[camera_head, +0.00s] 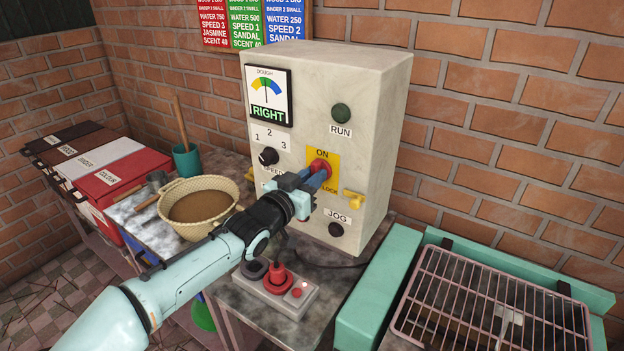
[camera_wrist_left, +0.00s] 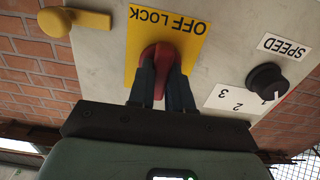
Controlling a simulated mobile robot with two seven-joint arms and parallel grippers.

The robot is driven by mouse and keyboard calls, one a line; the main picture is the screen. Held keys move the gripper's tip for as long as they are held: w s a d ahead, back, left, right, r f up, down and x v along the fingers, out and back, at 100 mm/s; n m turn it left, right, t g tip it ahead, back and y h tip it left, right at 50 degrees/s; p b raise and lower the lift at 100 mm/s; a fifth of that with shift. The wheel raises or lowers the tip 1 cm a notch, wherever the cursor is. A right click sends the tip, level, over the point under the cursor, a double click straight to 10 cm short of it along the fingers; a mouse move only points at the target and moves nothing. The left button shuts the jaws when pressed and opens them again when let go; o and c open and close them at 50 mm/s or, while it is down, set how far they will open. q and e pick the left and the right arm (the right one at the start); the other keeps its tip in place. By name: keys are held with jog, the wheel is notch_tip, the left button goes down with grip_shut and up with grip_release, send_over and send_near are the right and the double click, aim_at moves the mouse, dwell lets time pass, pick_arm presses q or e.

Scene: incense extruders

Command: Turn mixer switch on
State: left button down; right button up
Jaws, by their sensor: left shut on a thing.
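The mixer switch is a red knob (camera_head: 320,165) on a yellow plate labelled ON at its top and LOCK near its bottom, on the front of the grey control box (camera_head: 345,85). My left gripper (camera_head: 318,177) reaches it from the front and is shut on the red knob. In the left wrist view the picture is upside down; the two dark fingers (camera_wrist_left: 162,80) flank the red knob (camera_wrist_left: 158,53), and the plate reads OFF LOCK. The fingers cover part of the knob, so I cannot tell its exact angle. My right gripper is not in view.
The box bears a dark green RUN lamp (camera_head: 341,112), a black SPEED knob (camera_head: 268,156), a JOG button (camera_head: 336,229) and a yellow latch (camera_head: 353,199). A woven bowl (camera_head: 176,187) stands at left. A red button unit (camera_head: 278,281) sits below my arm; a wire rack (camera_head: 470,300) is at right.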

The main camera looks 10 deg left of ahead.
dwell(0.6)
pick_arm(q)
jog(key=c, duration=1)
grip_release()
jog(key=shift+c, duration=0.2)
jog(key=v, duration=1.3)
jog(key=shift+s+p, duration=0.2)
jog(key=shift+p, duration=0.25)
jog(key=shift+a, duration=0.1)
